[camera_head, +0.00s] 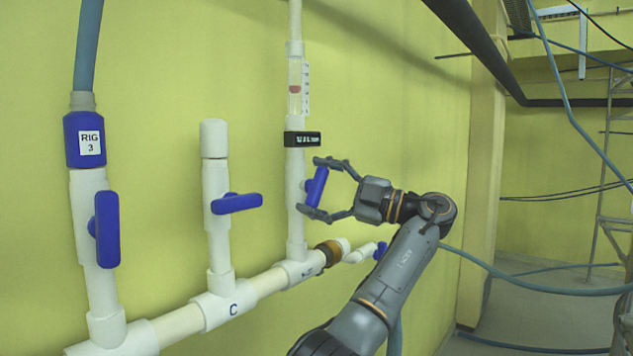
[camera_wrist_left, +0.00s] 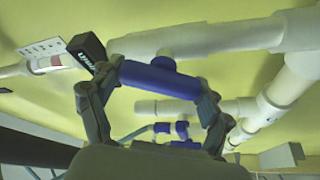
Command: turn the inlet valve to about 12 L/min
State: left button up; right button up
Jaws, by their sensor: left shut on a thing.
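A blue valve handle (camera_head: 317,187) sits on the right-hand white upright pipe (camera_head: 295,225), nearly in line with it and slightly tilted. My left gripper (camera_head: 311,186) is shut on this handle, one finger at its upper end and one at its lower end. The left wrist view shows the blue handle (camera_wrist_left: 155,78) between the fingers (camera_wrist_left: 158,76). Above it are a clear flow tube with a red float (camera_head: 295,89), a white scale (camera_head: 306,88) and a black display (camera_head: 302,139). The display's reading is too small to tell. My right gripper is not in view.
Left of it stand a capped pipe with a blue handle (camera_head: 237,203) set crosswise and a "RIG 3" pipe with an upright blue handle (camera_head: 107,229). A lower pipe marked C (camera_head: 233,309) joins them. A small blue-handled tap (camera_head: 380,251) lies near my arm.

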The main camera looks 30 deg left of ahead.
aim_at(323, 187)
pick_arm(q)
jog(key=shift+n, duration=0.3)
jog(key=o, duration=1.1)
jog(key=v, duration=0.6)
jog(key=shift+w+d, duration=0.15)
jog(key=shift+w+d+f, duration=0.1)
jog(key=shift+d, duration=0.4)
jog(key=shift+d, duration=0.1)
